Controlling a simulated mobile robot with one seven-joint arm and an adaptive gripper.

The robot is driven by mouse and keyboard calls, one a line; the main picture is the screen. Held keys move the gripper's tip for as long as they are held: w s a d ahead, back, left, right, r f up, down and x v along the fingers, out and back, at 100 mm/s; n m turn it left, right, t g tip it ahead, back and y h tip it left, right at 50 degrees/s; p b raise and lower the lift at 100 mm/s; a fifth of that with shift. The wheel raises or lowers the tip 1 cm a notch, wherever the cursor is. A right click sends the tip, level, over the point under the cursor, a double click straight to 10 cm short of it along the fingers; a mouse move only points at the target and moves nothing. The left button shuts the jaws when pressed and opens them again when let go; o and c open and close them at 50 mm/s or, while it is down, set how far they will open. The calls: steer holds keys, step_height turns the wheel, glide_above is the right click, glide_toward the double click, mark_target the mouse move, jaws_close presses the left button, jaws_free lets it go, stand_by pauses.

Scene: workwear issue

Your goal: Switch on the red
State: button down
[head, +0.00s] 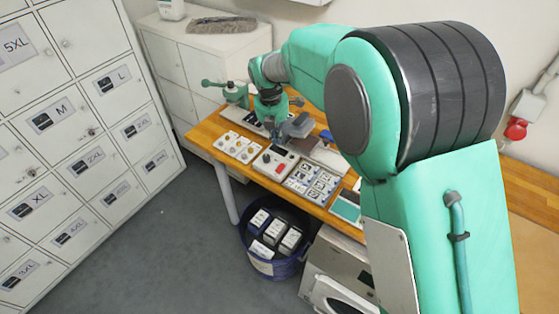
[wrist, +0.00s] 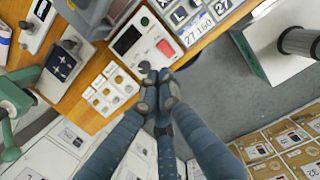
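A white box with a dark display and a red rocker switch (wrist: 165,47) is at the top middle of the wrist view. The same box (head: 275,162) sits near the front edge of the wooden bench in the head view, its switch very small there. I cannot tell which way the switch is set. My gripper (wrist: 153,78) has its dark blue fingers drawn together, with nothing seen between the tips. In the wrist picture the tips appear just below the box's near edge, short of the switch. In the head view my gripper is above the bench behind the box, partly hidden.
A green hand press (head: 236,93) stands behind. A blue bin (head: 270,266) is below the bench edge. White lockers (head: 80,120) stand left.

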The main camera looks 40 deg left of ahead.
mark_target(280, 165)
stand_by(0.3)
steer(key=f, duration=0.4)
steer(key=w+f+b, duration=0.1)
steer(key=f, duration=0.4)
steer(key=w+f, duration=0.1)
steer(key=f, duration=0.4)
steer(key=shift+b, duration=0.35)
steer(key=shift+w+p, duration=0.1)
steer(key=shift+p, duration=0.35)
